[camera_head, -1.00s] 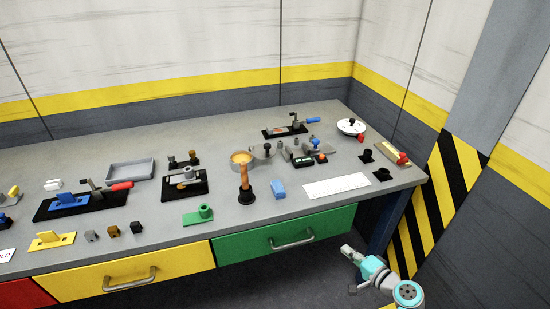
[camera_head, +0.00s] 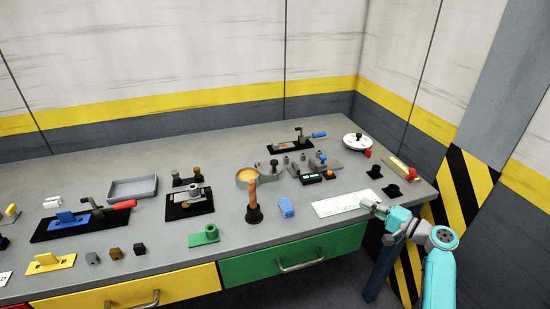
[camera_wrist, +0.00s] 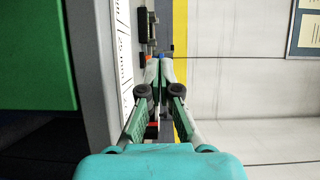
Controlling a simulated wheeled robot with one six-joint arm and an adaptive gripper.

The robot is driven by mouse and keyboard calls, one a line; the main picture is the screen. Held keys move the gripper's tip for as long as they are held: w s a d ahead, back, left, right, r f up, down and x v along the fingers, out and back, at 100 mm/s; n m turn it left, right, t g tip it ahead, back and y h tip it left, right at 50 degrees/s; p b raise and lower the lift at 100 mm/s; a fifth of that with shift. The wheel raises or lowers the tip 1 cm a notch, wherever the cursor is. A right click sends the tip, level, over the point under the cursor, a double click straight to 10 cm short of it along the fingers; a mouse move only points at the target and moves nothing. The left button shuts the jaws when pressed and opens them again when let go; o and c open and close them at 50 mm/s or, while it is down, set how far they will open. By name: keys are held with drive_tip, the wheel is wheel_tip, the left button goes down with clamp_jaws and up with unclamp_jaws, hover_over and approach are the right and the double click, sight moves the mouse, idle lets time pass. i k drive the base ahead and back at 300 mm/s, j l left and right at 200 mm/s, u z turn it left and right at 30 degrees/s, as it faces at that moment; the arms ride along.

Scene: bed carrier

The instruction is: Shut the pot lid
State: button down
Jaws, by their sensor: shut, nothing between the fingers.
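A round white lid-like disc (camera_head: 357,142) with a dark knob lies at the back right of the bench, with a small red part at its front edge. My gripper (camera_head: 370,202) is shut and empty at the bench's front right, by the white sheet, well apart from both. In the wrist view its fingers (camera_wrist: 160,66) meet at the tips.
The white sheet (camera_head: 343,203) lies near the front edge. Black pieces (camera_head: 392,190) and a board with a red knob (camera_head: 402,168) are at the right. The wall closes off the back.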

sight(269, 167)
drive_tip(key=i+j, duration=0.3)
drive_tip(key=j, duration=0.15)
drive_tip(key=i+j, duration=0.3)
drive_tip(key=j, duration=0.2)
